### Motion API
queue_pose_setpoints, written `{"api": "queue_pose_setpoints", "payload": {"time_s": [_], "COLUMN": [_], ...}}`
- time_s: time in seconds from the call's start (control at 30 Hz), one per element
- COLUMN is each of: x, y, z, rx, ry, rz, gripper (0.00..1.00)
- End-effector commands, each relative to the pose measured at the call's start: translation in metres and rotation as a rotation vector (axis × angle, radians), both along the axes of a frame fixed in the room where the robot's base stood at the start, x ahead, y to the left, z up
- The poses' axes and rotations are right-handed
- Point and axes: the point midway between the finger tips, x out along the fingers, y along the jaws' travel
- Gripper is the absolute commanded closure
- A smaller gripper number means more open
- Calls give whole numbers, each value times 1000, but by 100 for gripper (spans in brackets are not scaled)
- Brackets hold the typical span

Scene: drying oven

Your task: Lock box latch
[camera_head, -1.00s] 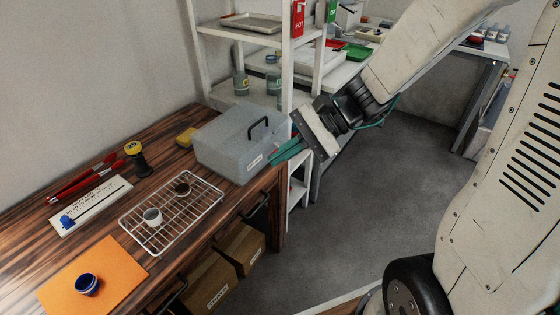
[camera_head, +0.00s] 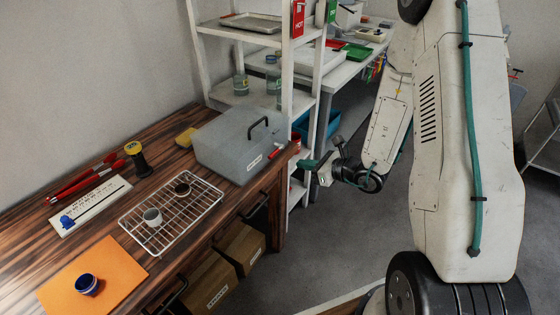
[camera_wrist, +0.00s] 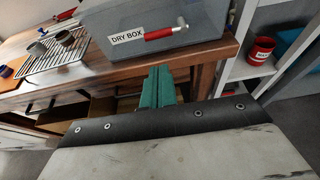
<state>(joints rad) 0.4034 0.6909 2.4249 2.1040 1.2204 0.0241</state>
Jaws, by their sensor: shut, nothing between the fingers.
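The grey dry box (camera_head: 226,140) with a black top handle (camera_head: 258,128) stands at the right end of the wooden table, its lid down. In the wrist view, the box (camera_wrist: 190,15) shows a "DRY BOX" label and a red-handled latch (camera_wrist: 159,33) lying roughly level on its front face. The latch's red part also shows in the head view (camera_head: 274,153). My gripper (camera_head: 307,164) is to the right of the box, apart from it. In the wrist view its green fingers (camera_wrist: 158,88) are together and empty, below and in front of the latch.
A wire rack (camera_head: 171,213) with two small cups sits on the table (camera_head: 113,198) left of the box. A white shelf (camera_head: 288,75) stands behind and right of it. A red mug (camera_wrist: 261,50) is on a shelf at the right. The floor in front is clear.

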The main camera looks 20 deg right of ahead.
Motion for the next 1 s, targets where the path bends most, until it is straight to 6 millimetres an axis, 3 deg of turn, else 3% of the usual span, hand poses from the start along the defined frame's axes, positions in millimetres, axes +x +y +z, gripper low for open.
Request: {"api": "queue_pose_setpoints", "payload": {"time_s": [0.23, 0.7, 1.0], "x": [10, 68, 76], "y": [8, 51, 56], "z": [-4, -30, -33], "rx": [0, 0, 0], "ry": [0, 0, -1], "rz": [3, 4, 2], "gripper": [100, 100, 100]}}
